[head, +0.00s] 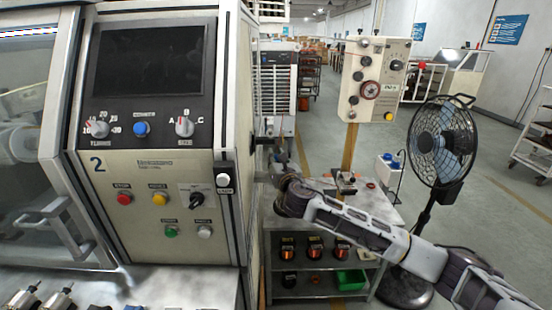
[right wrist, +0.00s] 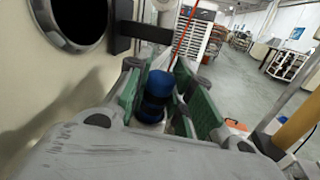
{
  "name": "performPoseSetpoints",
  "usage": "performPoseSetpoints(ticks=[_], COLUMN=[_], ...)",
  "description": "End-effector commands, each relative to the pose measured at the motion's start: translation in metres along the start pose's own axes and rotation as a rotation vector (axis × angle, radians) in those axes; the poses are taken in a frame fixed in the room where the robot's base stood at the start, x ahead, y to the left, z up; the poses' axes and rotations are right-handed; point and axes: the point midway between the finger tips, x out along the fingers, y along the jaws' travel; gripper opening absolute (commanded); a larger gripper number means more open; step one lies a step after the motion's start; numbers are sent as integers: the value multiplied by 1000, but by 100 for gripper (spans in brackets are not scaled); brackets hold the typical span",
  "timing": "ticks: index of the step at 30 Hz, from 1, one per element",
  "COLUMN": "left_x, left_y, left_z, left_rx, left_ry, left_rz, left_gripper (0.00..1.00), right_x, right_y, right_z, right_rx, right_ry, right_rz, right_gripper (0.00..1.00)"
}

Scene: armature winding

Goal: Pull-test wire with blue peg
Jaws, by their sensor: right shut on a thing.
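My right gripper (head: 277,160) is at the right side of the winding machine, its arm coming in from the lower right. In the right wrist view its green-padded fingers (right wrist: 160,85) are closed around a blue peg (right wrist: 157,88) with a dark lower part. A thin red line like a wire (right wrist: 183,38) runs up from beside the peg; I cannot tell whether it is attached. In the head view the peg is too small to make out. My left gripper is not in view.
The machine (head: 155,165) has a dark screen, knobs and coloured buttons. A dark round opening (right wrist: 80,18) and a black bracket (right wrist: 128,30) are close left of the gripper. A test box (head: 375,80) on a post, a bench (head: 330,205) and a fan (head: 442,140) stand right.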

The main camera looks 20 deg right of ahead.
Motion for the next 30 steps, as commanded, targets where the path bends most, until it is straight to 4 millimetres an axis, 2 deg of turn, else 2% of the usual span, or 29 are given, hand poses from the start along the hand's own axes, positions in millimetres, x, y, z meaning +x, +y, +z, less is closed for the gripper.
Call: performPoseSetpoints(ticks=[27, 28, 30], left_x=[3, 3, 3], left_y=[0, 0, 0], left_z=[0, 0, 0], left_rx=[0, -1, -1], left_ry=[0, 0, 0], left_rz=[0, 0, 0], left_gripper=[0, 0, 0], right_x=[0, 0, 0], right_y=[-1, -1, -1], right_z=[-8, -8, -8], right_rx=[0, 0, 0], right_ry=[0, 0, 0], right_rz=[0, 0, 0], right_gripper=[0, 25, 34])
